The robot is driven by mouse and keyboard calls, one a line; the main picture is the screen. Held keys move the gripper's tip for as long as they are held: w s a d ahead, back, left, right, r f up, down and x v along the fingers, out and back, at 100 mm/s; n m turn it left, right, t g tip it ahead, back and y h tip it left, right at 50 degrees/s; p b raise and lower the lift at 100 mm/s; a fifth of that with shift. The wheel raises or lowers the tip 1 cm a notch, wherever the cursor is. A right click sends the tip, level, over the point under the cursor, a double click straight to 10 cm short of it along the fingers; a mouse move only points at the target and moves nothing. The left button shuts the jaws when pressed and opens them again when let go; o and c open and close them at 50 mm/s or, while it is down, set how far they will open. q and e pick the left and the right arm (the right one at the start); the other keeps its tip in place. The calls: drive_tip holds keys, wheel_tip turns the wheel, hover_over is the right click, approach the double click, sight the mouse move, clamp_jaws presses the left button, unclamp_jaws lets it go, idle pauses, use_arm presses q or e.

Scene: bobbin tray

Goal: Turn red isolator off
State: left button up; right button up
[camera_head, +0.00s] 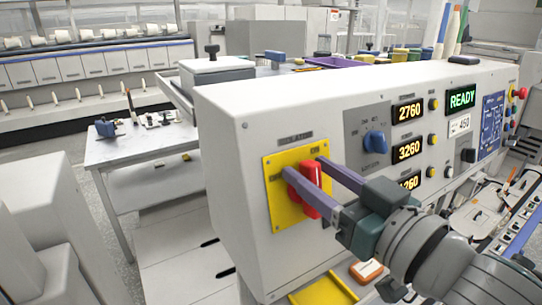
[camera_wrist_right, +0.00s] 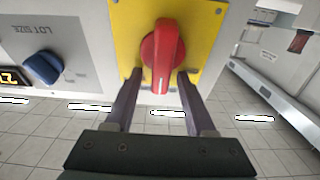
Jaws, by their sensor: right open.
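The red isolator handle (camera_head: 311,198) sits on a yellow plate (camera_head: 283,222) on the near end of the white control cabinet's front. In the head view it stands nearly upright, its white-marked end beside the upper lettering. The handle also shows in the right wrist view (camera_wrist_right: 163,55), white mark toward the bottom. My right gripper (camera_head: 303,168) is open, with one purple finger on each side of the handle. In the right wrist view gaps show between the handle and both fingers (camera_wrist_right: 159,75). The fingers partly hide the handle and plate in the head view. My left gripper is out of view.
A blue lot-size knob (camera_head: 375,141) on a grey plate is close beside the isolator. Lit displays (camera_head: 408,111) and yellow buttons lie farther right. An orange-and-white item (camera_head: 366,271) and yellow tray (camera_head: 322,290) lie below. A side table (camera_head: 140,150) stands left.

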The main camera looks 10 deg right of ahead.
clamp_jaws()
idle(0.4)
